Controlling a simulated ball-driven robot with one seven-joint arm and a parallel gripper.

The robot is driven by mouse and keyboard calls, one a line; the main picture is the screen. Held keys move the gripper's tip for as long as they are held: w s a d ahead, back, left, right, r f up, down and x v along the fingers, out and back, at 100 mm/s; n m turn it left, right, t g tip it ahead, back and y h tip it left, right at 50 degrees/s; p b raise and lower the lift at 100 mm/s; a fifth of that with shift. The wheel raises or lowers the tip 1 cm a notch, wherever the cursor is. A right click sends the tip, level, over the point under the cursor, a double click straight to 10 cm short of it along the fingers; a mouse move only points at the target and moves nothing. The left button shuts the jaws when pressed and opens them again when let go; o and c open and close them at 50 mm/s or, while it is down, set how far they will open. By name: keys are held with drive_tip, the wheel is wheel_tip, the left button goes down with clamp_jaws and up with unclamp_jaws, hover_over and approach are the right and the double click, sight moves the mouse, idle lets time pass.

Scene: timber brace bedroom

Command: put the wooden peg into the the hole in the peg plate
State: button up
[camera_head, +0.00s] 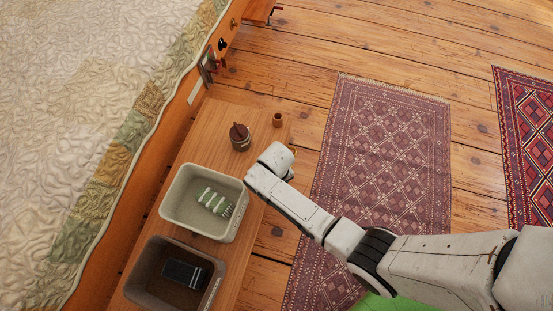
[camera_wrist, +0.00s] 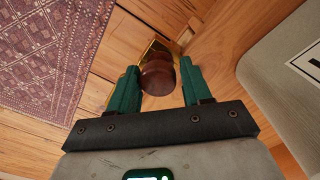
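My gripper (camera_wrist: 158,82) has two green fingers, seen in the wrist view. A dark red-brown rounded piece, which looks like the wooden peg (camera_wrist: 157,77), sits between them and nearly fills the gap. The gripper looks shut on it. Just beyond the peg, a yellow-gold edged piece (camera_wrist: 153,47) shows, perhaps the peg plate. The peg covers much of it, and I cannot see a hole. Whether the peg touches it is unclear. In the head view, my arm end is over the right edge of the wooden bench (camera_head: 213,120) and hides what lies beneath.
A light grey bin (camera_head: 170,200) holding a pale green item and a dark bin (camera_head: 137,278) holding a black item stand on the bench. A dark jar (camera_head: 240,143) and a small brown cylinder (camera_head: 277,120) stand farther up. A bed borders the left; a rug (camera_head: 385,140) lies right.

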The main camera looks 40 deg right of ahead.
drive_tip(key=o, duration=0.3)
wheel_tip(320, 180, up, 11)
drive_tip(key=p, duration=0.4)
drive_tip(key=shift+f, duration=0.1)
idle(0.5)
drive_tip(key=s+d+r+n+t, duration=0.1)
drive_tip(key=s+d+r, duration=0.3)
drive_tip(key=s+r, duration=0.35)
drive_tip(key=s+d+r, duration=0.4)
drive_tip(key=s+r, duration=0.3)
drive_tip(key=s, duration=0.2)
wheel_tip(320, 180, up, 14)
drive_tip(key=p, duration=1.4)
drive_tip(key=shift+a+r, duration=0.1)
drive_tip(key=shift+r, duration=0.15)
